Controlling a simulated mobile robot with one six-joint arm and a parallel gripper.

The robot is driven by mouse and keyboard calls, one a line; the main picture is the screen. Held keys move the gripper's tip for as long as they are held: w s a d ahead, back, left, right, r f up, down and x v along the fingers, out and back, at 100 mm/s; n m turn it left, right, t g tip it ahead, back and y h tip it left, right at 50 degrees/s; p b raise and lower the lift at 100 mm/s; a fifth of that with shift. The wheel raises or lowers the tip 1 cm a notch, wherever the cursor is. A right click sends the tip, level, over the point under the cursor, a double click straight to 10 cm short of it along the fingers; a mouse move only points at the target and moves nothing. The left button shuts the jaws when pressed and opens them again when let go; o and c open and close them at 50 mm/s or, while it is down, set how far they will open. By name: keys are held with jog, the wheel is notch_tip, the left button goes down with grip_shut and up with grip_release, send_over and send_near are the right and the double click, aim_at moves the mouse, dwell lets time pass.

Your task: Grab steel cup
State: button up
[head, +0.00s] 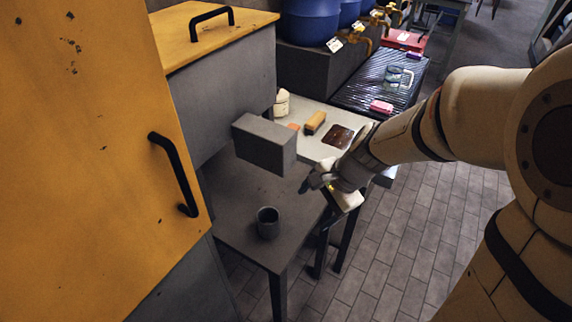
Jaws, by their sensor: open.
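A grey steel cup (267,223) stands upright near the front corner of a dark grey table (240,192). My gripper (318,186) is at the table's right edge, up and to the right of the cup and apart from it. The gripper is open, and I see nothing between its fingers.
A yellow cabinet (90,130) with black handles stands close on the left. A grey box-shaped spout (265,143) juts over the table. Behind are a pale counter (300,112) with small items and a black rack (375,75) with a glass mug (396,77). Tiled floor lies right.

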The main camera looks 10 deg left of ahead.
aim_at(268, 222)
jog(key=w+a+f+m, duration=0.1)
jog(key=a+f+m, duration=0.2)
jog(key=a+f, duration=0.1)
jog(key=w+a+f+m+y, duration=0.1)
jog(key=w+a+f+m, duration=0.1)
jog(key=a+f, duration=0.2)
jog(key=w+a+f+m+b, duration=0.1)
jog(key=a+f+m, duration=0.2)
jog(key=f, duration=0.5)
jog(key=shift+w+a+f+m+g+y, duration=0.1)
jog(key=shift+a+f+m+g+y, duration=0.05)
jog(key=shift+a, duration=0.3)
jog(key=shift+w+a+f+m+g+y, duration=0.1)
jog(key=shift+a+m+g+y, duration=0.05)
jog(key=shift+a, duration=0.3)
jog(key=shift+c, duration=0.6)
jog(key=c, duration=1)
jog(key=shift+r, duration=0.15)
